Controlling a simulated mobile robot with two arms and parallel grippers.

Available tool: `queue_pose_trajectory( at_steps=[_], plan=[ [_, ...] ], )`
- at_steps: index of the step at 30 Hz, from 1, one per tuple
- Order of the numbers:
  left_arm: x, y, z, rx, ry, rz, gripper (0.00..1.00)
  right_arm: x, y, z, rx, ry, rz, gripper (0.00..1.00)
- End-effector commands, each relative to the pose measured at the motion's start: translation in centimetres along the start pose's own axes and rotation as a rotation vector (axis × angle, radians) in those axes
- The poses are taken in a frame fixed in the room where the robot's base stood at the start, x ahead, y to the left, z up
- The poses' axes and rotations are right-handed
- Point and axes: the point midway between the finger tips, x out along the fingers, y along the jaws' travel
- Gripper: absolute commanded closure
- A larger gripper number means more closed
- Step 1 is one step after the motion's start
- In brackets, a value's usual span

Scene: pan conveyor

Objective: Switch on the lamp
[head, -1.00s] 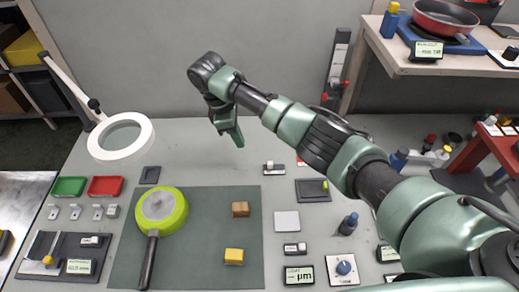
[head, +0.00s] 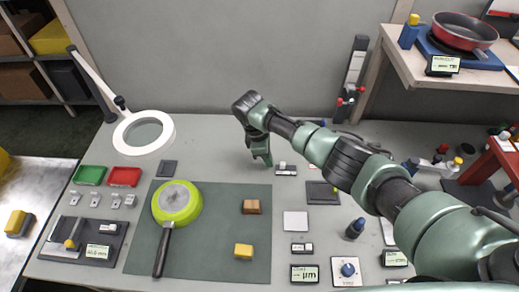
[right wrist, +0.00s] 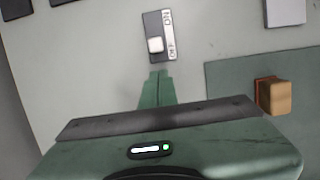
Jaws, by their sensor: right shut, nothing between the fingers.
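The lamp (head: 167,135) has a white ring head on a jointed arm at the far left of the table. I cannot tell whether it is lit. A small switch block with ON and OFF labels (right wrist: 168,25) lies just beyond my fingertips in the right wrist view. Its white knob (right wrist: 155,44) sits at the end by the OFF label. The same switch block (head: 286,172) shows at mid-table in the head view. My right gripper (head: 267,162) is shut and empty, just left of the switch; its closed green fingertips (right wrist: 157,74) also show from the wrist. My left gripper is out of view.
A dark green mat (head: 210,255) holds a green pan (head: 177,204), a brown block (head: 251,207) and a yellow block (head: 243,251). A dark square plate (head: 322,194) lies right of the switch, below my right arm. Bare table lies behind the mat.

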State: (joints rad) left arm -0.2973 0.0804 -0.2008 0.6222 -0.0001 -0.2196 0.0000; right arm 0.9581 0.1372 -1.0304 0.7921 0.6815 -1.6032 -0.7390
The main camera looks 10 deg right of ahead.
Motion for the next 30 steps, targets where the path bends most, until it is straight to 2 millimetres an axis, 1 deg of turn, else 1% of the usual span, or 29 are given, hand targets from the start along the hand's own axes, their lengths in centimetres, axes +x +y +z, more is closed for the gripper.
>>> queue_pose_trajectory(
  at_steps=[1,6,18,20,25,30],
  plan=[
    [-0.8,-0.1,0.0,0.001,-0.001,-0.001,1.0,-0.2,-0.1,0.7,-0.001,0.0,-0.001,1.0],
    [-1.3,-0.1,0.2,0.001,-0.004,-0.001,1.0,0.3,-0.1,1.6,-0.001,0.001,-0.001,1.0],
    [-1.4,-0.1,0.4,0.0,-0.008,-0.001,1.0,0.4,-0.1,1.9,-0.001,0.001,-0.001,1.0],
    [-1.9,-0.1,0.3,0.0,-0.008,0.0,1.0,0.4,-0.1,2.4,0.0,0.0,-0.002,1.0],
    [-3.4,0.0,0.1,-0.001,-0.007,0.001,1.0,0.7,-0.1,4.5,0.0,0.001,-0.002,1.0],
    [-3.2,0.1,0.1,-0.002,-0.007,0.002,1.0,1.2,0.0,4.8,-0.001,-0.002,0.0,1.0]
  ],
)
